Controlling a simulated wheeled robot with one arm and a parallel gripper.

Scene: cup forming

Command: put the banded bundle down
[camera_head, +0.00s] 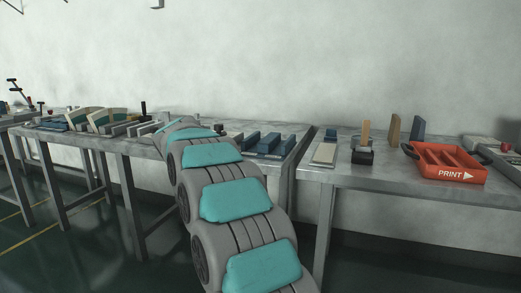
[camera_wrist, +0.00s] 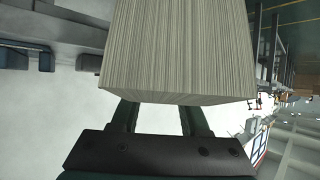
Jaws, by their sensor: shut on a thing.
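The bundle (camera_wrist: 177,50) fills the upper middle of the wrist view. It is a thick, pale grey-beige block with many fine lines along its face, like stacked sheets. No band shows on the part in view. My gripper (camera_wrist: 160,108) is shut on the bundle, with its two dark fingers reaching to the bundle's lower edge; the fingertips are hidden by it. In the head view my grey and teal arm reaches toward the left table and hides the gripper and bundle. What lies directly under the bundle cannot be told.
The left table (camera_head: 135,148) carries several blue and grey fixtures, with blue blocks (camera_head: 268,143) near its right end. The right table (camera_head: 350,178) holds a pale pad (camera_head: 325,153), upright tan pieces and an orange PRINT tray (camera_head: 450,172). Bare surface shows along its front edge.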

